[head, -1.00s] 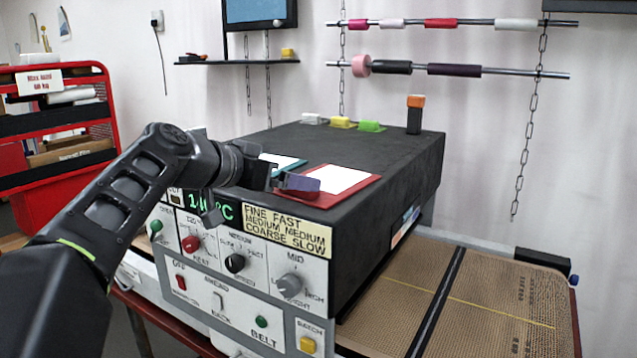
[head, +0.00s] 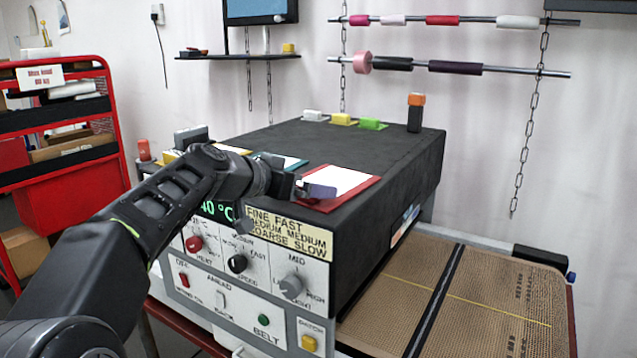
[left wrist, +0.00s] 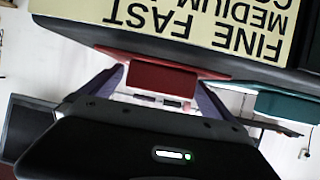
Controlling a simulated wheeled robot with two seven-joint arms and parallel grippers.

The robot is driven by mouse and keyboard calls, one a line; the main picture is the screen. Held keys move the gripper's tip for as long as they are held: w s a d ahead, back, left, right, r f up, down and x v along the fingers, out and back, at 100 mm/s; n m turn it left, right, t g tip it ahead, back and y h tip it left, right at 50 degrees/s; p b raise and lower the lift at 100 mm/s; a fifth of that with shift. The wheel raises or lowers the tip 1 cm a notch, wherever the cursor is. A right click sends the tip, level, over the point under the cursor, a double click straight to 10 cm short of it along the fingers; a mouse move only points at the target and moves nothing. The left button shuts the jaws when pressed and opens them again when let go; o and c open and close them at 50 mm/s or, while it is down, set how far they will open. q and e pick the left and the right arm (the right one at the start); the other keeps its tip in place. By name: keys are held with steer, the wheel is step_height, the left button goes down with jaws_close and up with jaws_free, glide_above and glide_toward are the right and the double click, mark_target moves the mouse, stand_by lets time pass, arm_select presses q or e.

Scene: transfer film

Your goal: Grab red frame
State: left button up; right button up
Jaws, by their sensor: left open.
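The red frame (head: 354,195), with a white panel inside, lies on top of the black machine by its front edge. My left gripper (head: 317,191) is open at the frame's near left part, its fingers covering some of the rim. In the left wrist view, the frame's red edge (left wrist: 160,77) shows between the two spread fingers of my left gripper (left wrist: 160,95). I cannot tell whether either finger touches it. My right gripper is not in view.
A teal frame (head: 296,165) lies just left of the red one, partly hidden by my arm. The machine's control panel (head: 247,262) is below. An orange-capped dark block (head: 415,113) and small coloured blocks stand at the back. A brown mesh belt (head: 480,300) is at right.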

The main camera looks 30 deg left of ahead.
arm_select(q)
steer(key=shift+c, duration=0.3)
steer(key=c, duration=1.4)
step_height(320, 180, up, 10)
steer(key=shift+r+p, duration=0.1)
steer(key=shift+p, duration=0.55)
